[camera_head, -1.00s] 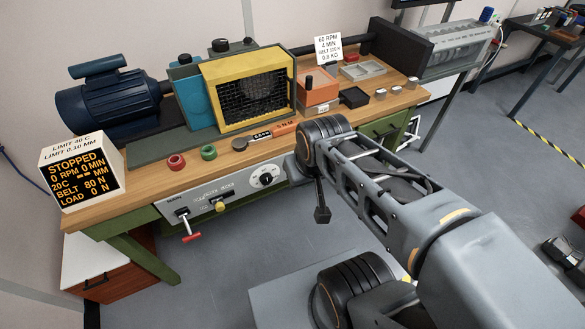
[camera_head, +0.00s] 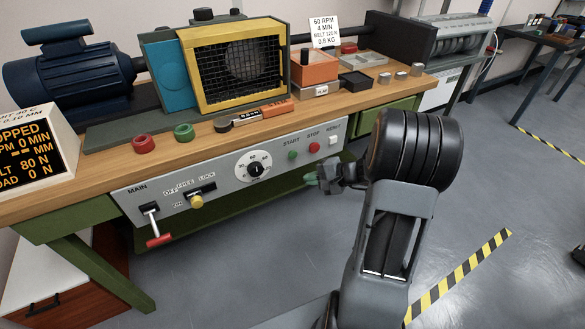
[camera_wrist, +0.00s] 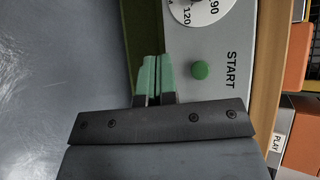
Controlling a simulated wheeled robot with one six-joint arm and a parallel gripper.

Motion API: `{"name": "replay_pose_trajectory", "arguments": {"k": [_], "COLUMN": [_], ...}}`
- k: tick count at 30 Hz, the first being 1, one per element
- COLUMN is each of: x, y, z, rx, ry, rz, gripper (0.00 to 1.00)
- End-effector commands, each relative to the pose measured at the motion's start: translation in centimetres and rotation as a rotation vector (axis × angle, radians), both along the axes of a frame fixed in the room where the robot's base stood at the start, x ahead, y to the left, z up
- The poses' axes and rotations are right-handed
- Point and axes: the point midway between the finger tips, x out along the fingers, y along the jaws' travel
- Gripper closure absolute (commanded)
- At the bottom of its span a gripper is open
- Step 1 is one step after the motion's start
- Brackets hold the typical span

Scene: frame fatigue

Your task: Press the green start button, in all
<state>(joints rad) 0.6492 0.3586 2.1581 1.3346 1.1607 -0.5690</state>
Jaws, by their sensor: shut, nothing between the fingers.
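The green start button (camera_head: 292,155) sits on the grey control panel (camera_head: 222,186) on the bench front, under the word START. In the wrist view the button (camera_wrist: 200,70) shows whole and uncovered, to the right of my fingertips. My gripper (camera_head: 312,179) is just below and right of the button in the head view, in front of the bench. In the wrist view its green-tipped fingers (camera_wrist: 154,72) are together and empty. The fingertips are beside the button, not over it; I cannot tell their distance from the panel.
A red stop button (camera_head: 314,147) and a white reset button (camera_head: 333,141) are to the right of start. A dial (camera_head: 253,168), yellow knob (camera_head: 196,201) and red-handled main lever (camera_head: 155,228) are to the left. Open floor lies in front.

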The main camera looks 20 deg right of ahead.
Motion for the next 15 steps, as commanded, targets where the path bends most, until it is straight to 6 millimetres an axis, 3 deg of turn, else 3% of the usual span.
{"name": "replay_pose_trajectory", "arguments": {"k": [3,15], "x": [0.41,0.56], "y": [-0.98,-1.17], "z": [-1.14,-1.16], "rx": [0.025,0.032], "ry": [-0.013,-0.017], "rz": [-0.039,-0.049], "gripper": [1.00,1.00]}}
